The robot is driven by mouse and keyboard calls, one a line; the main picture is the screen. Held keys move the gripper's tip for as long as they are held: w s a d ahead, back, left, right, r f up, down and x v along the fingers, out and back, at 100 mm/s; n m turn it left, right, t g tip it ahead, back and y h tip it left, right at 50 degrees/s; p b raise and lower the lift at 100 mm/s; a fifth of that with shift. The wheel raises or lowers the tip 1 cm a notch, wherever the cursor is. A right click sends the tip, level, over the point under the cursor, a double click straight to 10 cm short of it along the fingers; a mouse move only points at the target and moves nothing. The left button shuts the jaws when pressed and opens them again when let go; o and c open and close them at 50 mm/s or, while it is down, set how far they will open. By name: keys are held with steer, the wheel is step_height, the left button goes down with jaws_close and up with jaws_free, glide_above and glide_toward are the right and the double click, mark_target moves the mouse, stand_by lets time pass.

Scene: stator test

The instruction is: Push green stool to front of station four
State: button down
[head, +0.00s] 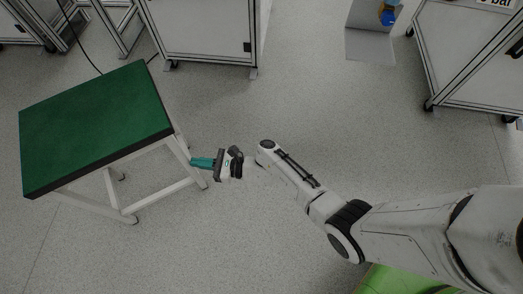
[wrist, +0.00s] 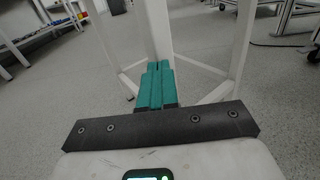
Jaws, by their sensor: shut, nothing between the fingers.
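The green stool (head: 95,125) stands upright at the left of the head view, with a dark green top, a dark edge and white legs joined by low bars. My gripper (head: 195,162) is shut and empty, with teal fingers pointing left at the stool's right-hand leg. In the wrist view, the shut fingers (wrist: 156,72) lie in front of a white stool leg (wrist: 157,30). The fingertips are at or very close to this leg; I cannot tell whether they touch. The stool's top is out of the wrist view. I cannot tell which station is station four.
White station cabinets on casters stand at the top middle (head: 205,30) and top right (head: 470,55). A grey panel (head: 370,47) with a blue and yellow item stands between them. A black cable (head: 85,52) runs behind the stool. The middle floor (head: 310,110) is clear.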

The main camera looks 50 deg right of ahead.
steer(key=shift+w+a, duration=0.15)
steer(key=p+v, duration=0.3)
steer(key=v, duration=1.1)
